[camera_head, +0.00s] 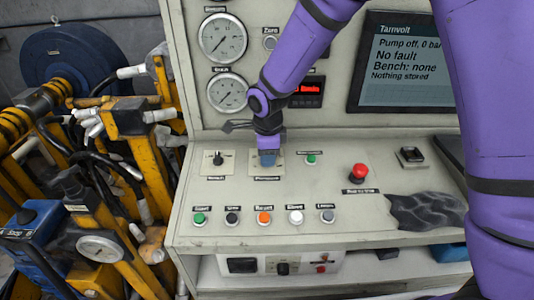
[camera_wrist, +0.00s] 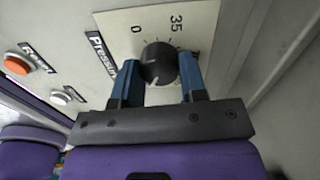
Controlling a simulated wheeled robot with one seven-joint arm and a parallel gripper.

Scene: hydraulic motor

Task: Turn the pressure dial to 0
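The pressure dial (camera_wrist: 158,62) is a round black knob on a cream plate (camera_wrist: 122,22) marked 0 and 35. In the wrist view, the blue fingers of my gripper (camera_wrist: 160,78) stand on either side of the knob, with no clear gap between them and it. The knob's pointer cannot be read clearly. In the head view, my gripper (camera_head: 267,158) points down over the pressure plate (camera_head: 284,168), and its fingers hide the knob. The screen (camera_head: 408,60) reads "Pump off, 0 bar" and "No fault".
A smaller selector knob (camera_head: 217,158) is left of my gripper. A green button (camera_head: 311,159) and a red mushroom button (camera_head: 359,173) are to its right. A row of buttons (camera_head: 264,217) lies in front. Two gauges (camera_head: 223,36) are on the upright panel. A dark cloth (camera_head: 428,211) lies front right.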

